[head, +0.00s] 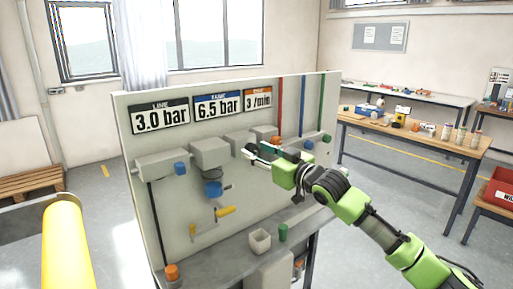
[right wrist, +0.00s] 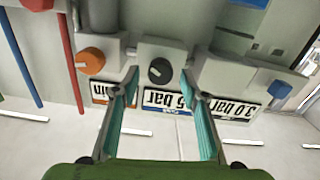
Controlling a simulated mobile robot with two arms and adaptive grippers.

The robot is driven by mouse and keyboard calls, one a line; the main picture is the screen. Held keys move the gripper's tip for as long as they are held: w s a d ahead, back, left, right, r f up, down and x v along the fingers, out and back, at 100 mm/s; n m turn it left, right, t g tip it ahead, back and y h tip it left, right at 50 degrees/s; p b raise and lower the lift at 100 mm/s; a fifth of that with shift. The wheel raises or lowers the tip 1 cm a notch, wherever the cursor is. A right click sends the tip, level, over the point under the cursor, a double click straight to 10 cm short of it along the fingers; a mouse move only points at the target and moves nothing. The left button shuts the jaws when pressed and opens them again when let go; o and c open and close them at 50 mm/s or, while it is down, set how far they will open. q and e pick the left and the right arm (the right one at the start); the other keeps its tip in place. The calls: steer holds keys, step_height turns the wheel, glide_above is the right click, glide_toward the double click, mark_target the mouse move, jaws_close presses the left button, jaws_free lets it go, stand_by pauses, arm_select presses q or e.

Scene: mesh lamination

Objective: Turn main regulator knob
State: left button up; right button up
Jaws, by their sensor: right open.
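The panel (head: 120,150) is upright and carries a row of grey blocks under three displays reading 3.0 bar, 6.5 bar and 3 /min. In the upside-down right wrist view, a black round knob (right wrist: 160,71) sits on the middle grey block. An orange knob (right wrist: 90,62) is to its left and a blue knob (right wrist: 280,89) to its right. The blue knob also shows in the head view (head: 180,168). My right gripper (right wrist: 162,77) is open, its fingers on either side of the black knob; I cannot tell if they touch it. My left gripper is out of view.
A grey shelf (head: 215,262) below the panel holds a white cup (head: 260,241), a green cylinder (head: 283,232) and an orange-topped item (head: 172,272). A wooden workbench (head: 440,145) is at back right.

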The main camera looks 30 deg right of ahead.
steer(key=shift+w, duration=0.5)
steer(key=shift+a, duration=0.1)
steer(key=c, duration=1.1)
steer(key=m+p, duration=0.3)
steer(key=shift+r+m, duration=0.15)
steer(key=shift+m, duration=0.15)
steer(key=shift+m+p, duration=1.15)
steer(key=shift+m, duration=0.75)
